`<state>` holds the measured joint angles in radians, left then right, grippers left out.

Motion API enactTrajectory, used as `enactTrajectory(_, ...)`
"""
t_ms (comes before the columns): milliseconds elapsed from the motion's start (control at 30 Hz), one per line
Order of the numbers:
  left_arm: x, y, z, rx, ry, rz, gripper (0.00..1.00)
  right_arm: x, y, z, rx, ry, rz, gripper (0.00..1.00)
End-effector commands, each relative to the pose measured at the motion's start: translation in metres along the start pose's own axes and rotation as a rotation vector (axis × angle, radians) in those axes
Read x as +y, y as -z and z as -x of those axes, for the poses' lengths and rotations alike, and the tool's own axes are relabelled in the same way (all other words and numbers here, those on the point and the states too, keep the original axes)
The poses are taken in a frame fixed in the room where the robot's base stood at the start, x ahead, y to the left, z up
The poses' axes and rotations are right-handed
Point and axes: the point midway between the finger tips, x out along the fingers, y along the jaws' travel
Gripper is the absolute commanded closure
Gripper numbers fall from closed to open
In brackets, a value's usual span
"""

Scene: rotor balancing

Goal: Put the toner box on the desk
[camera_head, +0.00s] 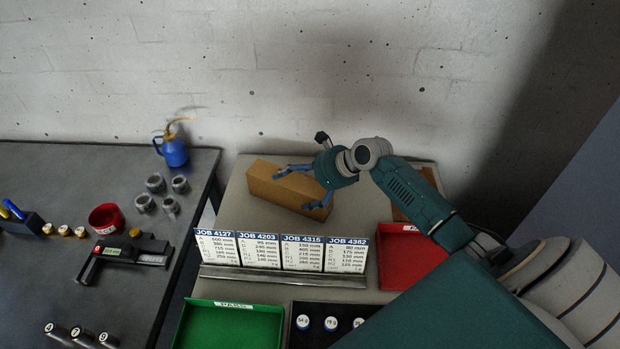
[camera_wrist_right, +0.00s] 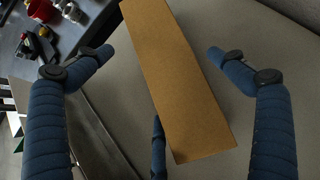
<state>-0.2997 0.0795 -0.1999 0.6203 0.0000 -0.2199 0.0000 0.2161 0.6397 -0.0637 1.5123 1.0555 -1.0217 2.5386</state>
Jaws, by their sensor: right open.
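A plain brown cardboard box, which I take for the toner box (camera_head: 284,187), lies at the back of the light-topped table (camera_head: 236,207). My right gripper (camera_head: 306,187) is open above the box's right part, with nothing held. In the right wrist view the box (camera_wrist_right: 178,80) lies lengthwise between the spread blue fingers of the gripper (camera_wrist_right: 160,62). A third finger shows low at its side; I cannot tell whether it touches. A dark-topped desk (camera_head: 60,165) stands at the left. My left gripper is not in view.
On the light table stand job cards (camera_head: 281,250), a green tray (camera_head: 275,310), a red tray (camera_head: 392,262) and a dark holder with weights. A blue oil can (camera_head: 174,152), metal rings, a red bowl (camera_head: 105,217) and a gauge occupy the dark desk; its back left is clear.

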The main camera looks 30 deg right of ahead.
Motion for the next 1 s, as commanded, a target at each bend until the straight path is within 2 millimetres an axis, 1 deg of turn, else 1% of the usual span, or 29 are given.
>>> enactTrajectory(33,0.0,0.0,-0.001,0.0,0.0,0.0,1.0,0.0,0.001,0.012,0.002,0.001,0.004,0.05)
enactTrajectory(200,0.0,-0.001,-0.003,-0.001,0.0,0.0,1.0,0.0,0.001,0.044,0.001,0.001,0.002,0.05)
enactTrajectory(300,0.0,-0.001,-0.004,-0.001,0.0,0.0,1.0,0.0,0.001,0.057,0.001,0.001,0.001,0.05)
enactTrajectory(400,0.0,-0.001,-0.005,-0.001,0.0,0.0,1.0,0.0,0.0,0.065,0.0,0.0,0.0,0.05)
enactTrajectory(533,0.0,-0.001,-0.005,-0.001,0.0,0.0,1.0,0.001,0.0,0.068,0.001,-0.001,0.0,0.05)
enactTrajectory(1000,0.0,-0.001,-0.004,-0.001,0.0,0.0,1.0,0.0,-0.001,0.068,0.0,0.0,0.0,0.05)
